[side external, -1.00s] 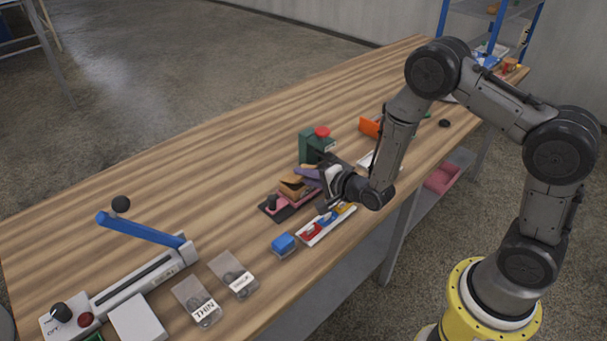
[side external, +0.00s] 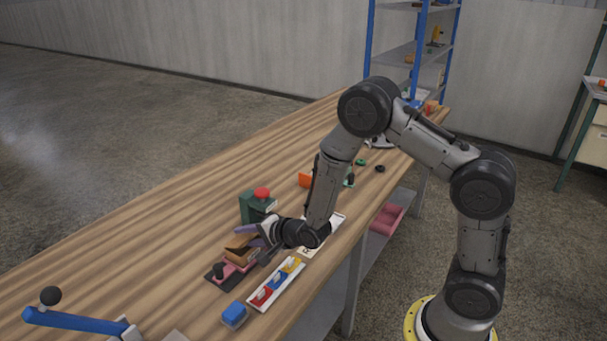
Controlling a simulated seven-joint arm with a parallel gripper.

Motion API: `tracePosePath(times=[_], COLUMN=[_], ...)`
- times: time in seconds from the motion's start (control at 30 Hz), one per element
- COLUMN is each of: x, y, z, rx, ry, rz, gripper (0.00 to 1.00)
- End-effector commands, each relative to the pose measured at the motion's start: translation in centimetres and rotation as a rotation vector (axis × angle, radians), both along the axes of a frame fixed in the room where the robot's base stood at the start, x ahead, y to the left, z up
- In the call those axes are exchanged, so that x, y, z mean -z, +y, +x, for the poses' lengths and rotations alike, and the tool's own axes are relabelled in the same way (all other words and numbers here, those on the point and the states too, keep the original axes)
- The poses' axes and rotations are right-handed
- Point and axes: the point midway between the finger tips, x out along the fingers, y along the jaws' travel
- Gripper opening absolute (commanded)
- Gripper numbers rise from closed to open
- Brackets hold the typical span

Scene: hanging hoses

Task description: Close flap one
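A low device with a black and pink base (side external: 222,278) stands near the table's front edge. A brown flap (side external: 240,255) rises from it at a tilt. A purple piece (side external: 245,229) shows above the brown flap, beside my fingers. No label shows which flap is flap one. My gripper (side external: 264,236) is at the right side of this device, close to the flaps. It is too small and partly covered to tell whether it touches them or is open or shut.
A green box with a red button (side external: 261,194) stands just behind my gripper. A white tray with red, blue and yellow parts (side external: 277,284) lies in front. A blue cube (side external: 234,314) and a blue lever (side external: 75,321) are at lower left. The table's left rear is clear.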

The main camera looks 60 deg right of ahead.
Motion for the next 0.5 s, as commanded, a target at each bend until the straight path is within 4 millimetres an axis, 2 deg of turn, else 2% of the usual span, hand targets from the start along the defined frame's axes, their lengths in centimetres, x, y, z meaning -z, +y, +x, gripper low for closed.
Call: tracePosePath(times=[0.37,0.5], x=[-1.0,-2.9], y=[0.0,0.0], z=[0.7,-1.4], rx=[0.000,0.000], ry=[0.198,0.213], rz=[-0.005,-0.005], gripper=[0.34,0.34])
